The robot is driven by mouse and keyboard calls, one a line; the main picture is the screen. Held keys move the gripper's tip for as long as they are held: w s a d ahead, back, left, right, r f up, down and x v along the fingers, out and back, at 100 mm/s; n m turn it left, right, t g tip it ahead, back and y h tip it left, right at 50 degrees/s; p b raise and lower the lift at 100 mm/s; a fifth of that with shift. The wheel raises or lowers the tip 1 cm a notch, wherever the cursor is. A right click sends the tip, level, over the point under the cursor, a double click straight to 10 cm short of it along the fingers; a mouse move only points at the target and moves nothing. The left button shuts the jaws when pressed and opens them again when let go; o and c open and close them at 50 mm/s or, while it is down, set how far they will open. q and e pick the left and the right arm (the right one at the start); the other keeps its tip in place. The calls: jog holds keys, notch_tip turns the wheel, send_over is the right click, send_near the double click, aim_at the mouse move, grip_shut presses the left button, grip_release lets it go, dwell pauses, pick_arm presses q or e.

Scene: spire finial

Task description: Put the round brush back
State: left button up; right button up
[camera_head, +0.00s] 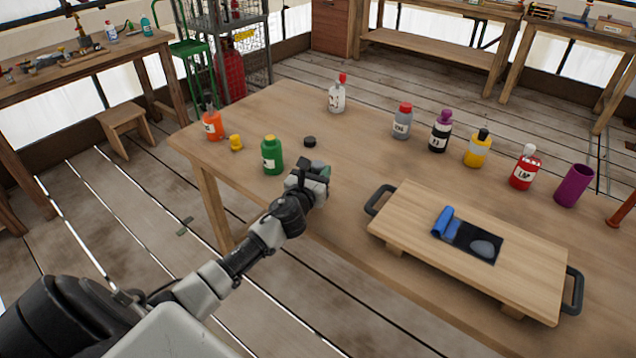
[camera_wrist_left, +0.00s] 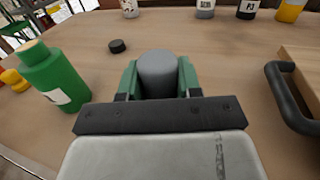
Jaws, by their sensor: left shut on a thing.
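My left gripper (camera_head: 322,172) is over the near edge of the wooden table, between the green bottle and the board. In the left wrist view its green fingers (camera_wrist_left: 160,80) are shut on a grey cylindrical thing (camera_wrist_left: 158,72), seen nearly end-on. No bristles show, so I cannot tell for sure that this is the round brush. Its lower part is hidden. A purple open cup (camera_head: 573,185) stands at the right side of the table, well away from the gripper. My right gripper is not in view.
A green bottle (camera_head: 271,156) stands left of the gripper, with a black cap (camera_head: 310,141) beyond. A wooden board (camera_head: 410,215) with black handles bears a blue roll (camera_head: 443,219). Several bottles, including a red one (camera_head: 523,171), line the far side. The table middle (camera_head: 350,150) is clear.

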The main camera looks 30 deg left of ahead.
pick_arm(q)
notch_tip(320, 180, down, 2)
jog(key=shift+f+b, duration=0.1)
jog(key=shift+b, duration=0.2)
jog(key=shift+f, duration=0.35)
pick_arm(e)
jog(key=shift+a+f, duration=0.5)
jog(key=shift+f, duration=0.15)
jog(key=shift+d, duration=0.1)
pick_arm(q)
jog(key=shift+f, duration=0.2)
jog(key=o, duration=0.9)
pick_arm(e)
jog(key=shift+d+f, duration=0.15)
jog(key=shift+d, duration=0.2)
pick_arm(q)
jog(key=shift+r, duration=0.1)
